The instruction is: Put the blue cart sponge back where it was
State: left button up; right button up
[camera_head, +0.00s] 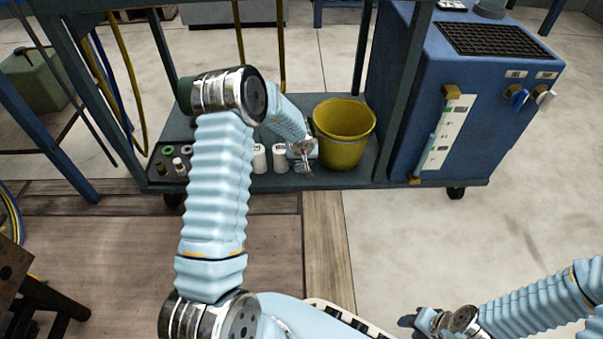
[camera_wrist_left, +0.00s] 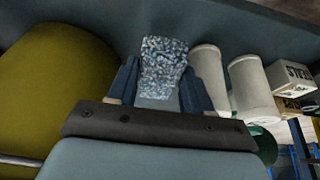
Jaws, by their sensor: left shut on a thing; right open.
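My left gripper (camera_head: 305,168) reaches down to the cart's lower shelf (camera_head: 337,181), between a yellow bucket on its right and white cylinders on its left. In the left wrist view a blue speckled sponge (camera_wrist_left: 163,66) sits between the two dark fingers of my left gripper (camera_wrist_left: 158,88), which is shut on it. I cannot tell whether the sponge touches the shelf. In the head view the sponge is too small to make out. My right gripper (camera_head: 412,321) is open, low at the bottom right, away from the cart.
The yellow bucket (camera_head: 341,136) stands close beside my left gripper; white cylinders (camera_head: 279,158) stand on the other side. Small boxes (camera_wrist_left: 293,78) lie beyond them in the wrist view. A blue cabinet (camera_head: 480,85) rises to the right, and cart posts flank the shelf.

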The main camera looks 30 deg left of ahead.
pick_arm(q)
notch_tip(320, 180, down, 4)
jog(key=shift+f+b, duration=0.1)
jog(key=shift+b, duration=0.95)
jog(key=o, duration=0.7)
jog(key=shift+c, duration=0.2)
